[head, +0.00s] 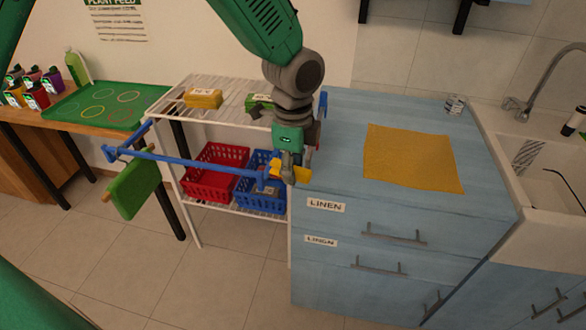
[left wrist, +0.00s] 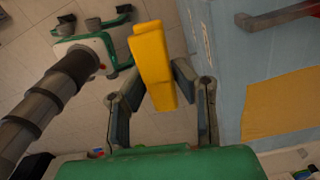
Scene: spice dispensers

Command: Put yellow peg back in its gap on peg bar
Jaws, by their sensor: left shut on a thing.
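My left gripper (head: 290,165) points down in front of the shelf and is shut on the yellow peg (head: 301,174). In the left wrist view the yellow peg (left wrist: 154,62) sits between the two fingers, its long end standing out past them. A long blue bar (head: 185,160) runs across in front of the shelf, and its right end comes close to the gripper. I take it to be the peg bar, but I cannot make out a gap on it. Whether the yellow peg touches the bar is hidden by the gripper.
A green panel (head: 133,185) hangs at the bar's left end. A red basket (head: 213,172) and a blue basket (head: 258,195) stand on the lower shelf. The blue LINEN cabinet (head: 342,222) is close on the right, with a yellow cloth (head: 410,158) on top.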

